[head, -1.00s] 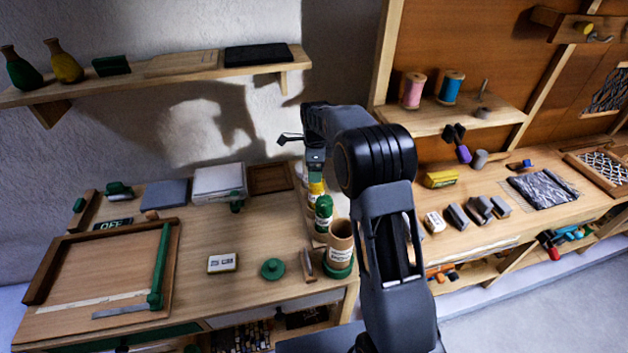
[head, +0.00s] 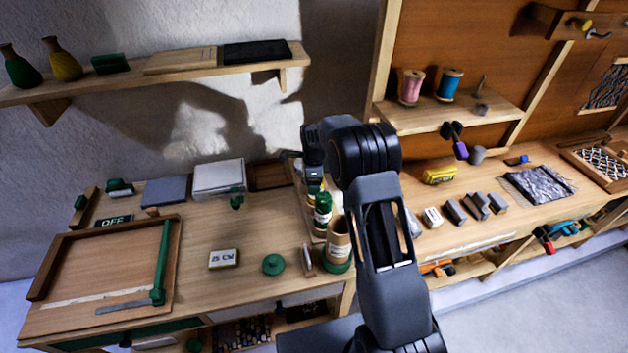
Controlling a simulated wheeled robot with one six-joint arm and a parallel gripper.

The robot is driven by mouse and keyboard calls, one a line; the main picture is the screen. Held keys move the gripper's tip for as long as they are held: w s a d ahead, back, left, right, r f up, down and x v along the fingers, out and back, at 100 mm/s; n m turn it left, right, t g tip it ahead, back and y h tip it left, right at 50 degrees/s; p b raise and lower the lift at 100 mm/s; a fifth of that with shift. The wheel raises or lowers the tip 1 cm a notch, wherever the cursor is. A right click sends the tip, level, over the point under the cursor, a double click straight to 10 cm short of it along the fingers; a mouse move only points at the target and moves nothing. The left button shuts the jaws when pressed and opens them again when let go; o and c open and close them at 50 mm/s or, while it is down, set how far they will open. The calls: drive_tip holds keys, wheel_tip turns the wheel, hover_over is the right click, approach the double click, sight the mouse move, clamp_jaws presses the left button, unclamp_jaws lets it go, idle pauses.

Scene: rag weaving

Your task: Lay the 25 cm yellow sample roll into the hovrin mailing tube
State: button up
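The mailing tube (head: 338,248) is an open brown cardboard cylinder with a pale label. It stands upright in a green base at the bench's front right corner. A green round lid (head: 273,264) lies to its left. A card (head: 224,259) reading "25 CM" lies further left. My gripper (head: 314,178) hangs behind the tube, over a row of bottles. It is small and partly hidden by my arm, so its fingers cannot be made out. A bit of yellow shows under it, but I cannot tell whether this is the yellow roll. No yellow roll is clearly visible.
A green bottle (head: 322,210) stands just behind the tube. A wooden frame with a green bar (head: 160,263) fills the bench's left. A white box (head: 219,178) stands at the back.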

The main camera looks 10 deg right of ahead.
drive_tip(key=c, duration=1)
drive_tip(key=shift+r+p, duration=0.3)
drive_tip(key=shift+r, duration=0.25)
drive_tip(key=shift+r+p, duration=0.55)
drive_tip(key=shift+r, duration=0.55)
drive_tip(key=shift+r+p, duration=1.45)
drive_tip(key=shift+r, duration=0.95)
